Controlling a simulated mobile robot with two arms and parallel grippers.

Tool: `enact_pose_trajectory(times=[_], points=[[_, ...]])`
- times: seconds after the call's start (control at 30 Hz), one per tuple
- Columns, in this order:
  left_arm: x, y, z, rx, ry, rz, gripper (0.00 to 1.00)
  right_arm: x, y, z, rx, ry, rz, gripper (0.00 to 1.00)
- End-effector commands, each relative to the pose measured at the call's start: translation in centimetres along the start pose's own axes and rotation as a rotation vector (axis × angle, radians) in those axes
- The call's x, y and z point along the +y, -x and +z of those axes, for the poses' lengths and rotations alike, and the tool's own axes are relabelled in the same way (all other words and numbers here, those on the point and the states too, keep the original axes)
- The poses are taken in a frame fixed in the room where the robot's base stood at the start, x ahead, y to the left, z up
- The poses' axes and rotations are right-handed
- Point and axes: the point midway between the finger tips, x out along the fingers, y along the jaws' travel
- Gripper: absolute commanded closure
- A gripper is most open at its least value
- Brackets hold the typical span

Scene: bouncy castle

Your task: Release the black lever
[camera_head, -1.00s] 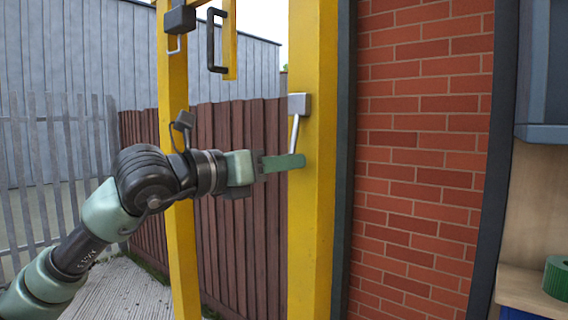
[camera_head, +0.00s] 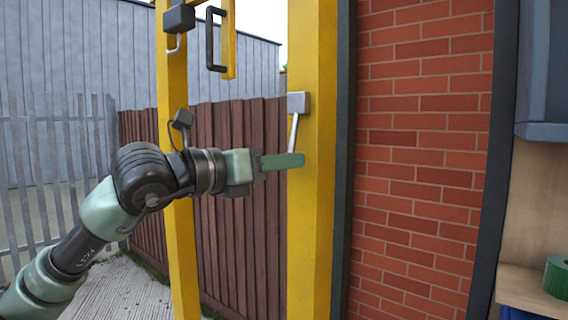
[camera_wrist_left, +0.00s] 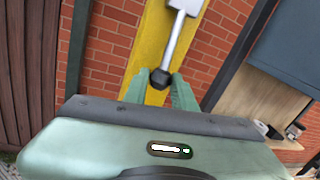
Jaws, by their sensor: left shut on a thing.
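The lever is a metal rod (camera_head: 294,133) that hangs from a grey box (camera_head: 299,104) on the yellow post (camera_head: 313,220). In the left wrist view its black knob (camera_wrist_left: 160,78) is at the rod's lower end, between the two green fingers. My left gripper (camera_head: 293,160) comes in from the left and is shut on the black lever at this knob. In the head view the green finger hides the knob. My right gripper is not in view.
A second yellow post (camera_head: 180,230) stands behind my left wrist, with a dark box (camera_head: 179,18) and a black handle (camera_head: 211,40) near its top. A brick wall (camera_head: 420,150) is right of the post. A shelf with a green roll (camera_head: 557,277) is at the far right.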

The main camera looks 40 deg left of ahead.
Motion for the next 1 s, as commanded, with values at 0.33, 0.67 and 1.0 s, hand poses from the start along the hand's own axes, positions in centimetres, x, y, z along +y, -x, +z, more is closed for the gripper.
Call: enact_pose_trajectory(times=[0.33,0.67,1.0], points=[[-0.2,0.5,0.4,-0.006,-0.002,-0.001,1.0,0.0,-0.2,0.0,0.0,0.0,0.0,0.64],[-0.5,1.3,0.9,-0.011,-0.003,-0.003,1.0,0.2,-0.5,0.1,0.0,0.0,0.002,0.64],[-0.8,2.5,1.9,-0.018,-0.004,-0.003,1.0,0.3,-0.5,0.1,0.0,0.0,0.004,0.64]])
